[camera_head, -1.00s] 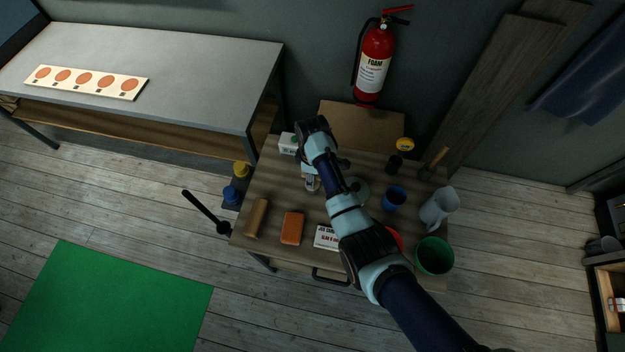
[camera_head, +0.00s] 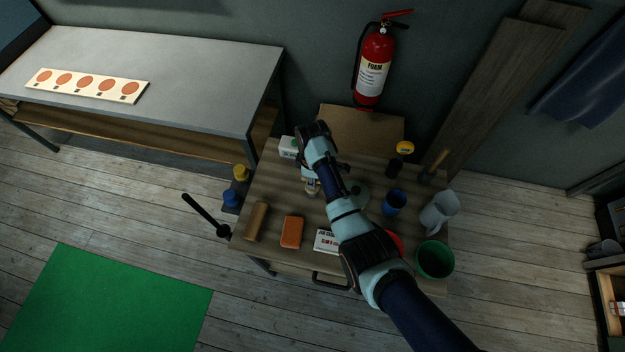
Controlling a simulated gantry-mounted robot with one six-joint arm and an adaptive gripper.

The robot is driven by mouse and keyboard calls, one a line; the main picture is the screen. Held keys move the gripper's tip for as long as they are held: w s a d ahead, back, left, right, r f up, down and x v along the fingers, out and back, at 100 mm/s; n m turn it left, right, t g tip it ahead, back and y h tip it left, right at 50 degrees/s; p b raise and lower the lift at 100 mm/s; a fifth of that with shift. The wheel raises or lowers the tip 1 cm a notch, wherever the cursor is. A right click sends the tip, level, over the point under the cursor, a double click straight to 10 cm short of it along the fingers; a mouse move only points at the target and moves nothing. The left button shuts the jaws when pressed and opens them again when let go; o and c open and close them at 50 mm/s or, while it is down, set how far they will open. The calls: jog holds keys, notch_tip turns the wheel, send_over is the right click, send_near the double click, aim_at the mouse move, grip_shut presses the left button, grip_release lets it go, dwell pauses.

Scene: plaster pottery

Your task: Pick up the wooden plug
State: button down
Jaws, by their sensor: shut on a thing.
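My gripper (camera_head: 312,184) points down over the left back part of the small wooden table (camera_head: 270,242). It is shut on a small pale tan thing, most likely the wooden plug (camera_head: 313,193), which shows only a little at the fingertips. The fingers and wrist hide most of it. I cannot tell whether it touches the tabletop. My arm crosses the table from the lower right and covers part of its middle.
A white box (camera_head: 288,147) stands behind my gripper. A brown cylinder (camera_head: 256,221), an orange block (camera_head: 291,232) and a printed card (camera_head: 325,241) lie in front. A blue cup (camera_head: 395,202), a grey jug (camera_head: 439,211) and a green bucket (camera_head: 434,259) stand at right.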

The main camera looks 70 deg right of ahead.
notch_tip(320, 180, up, 20)
jog(key=p, duration=0.8)
jog(key=shift+f, duration=0.15)
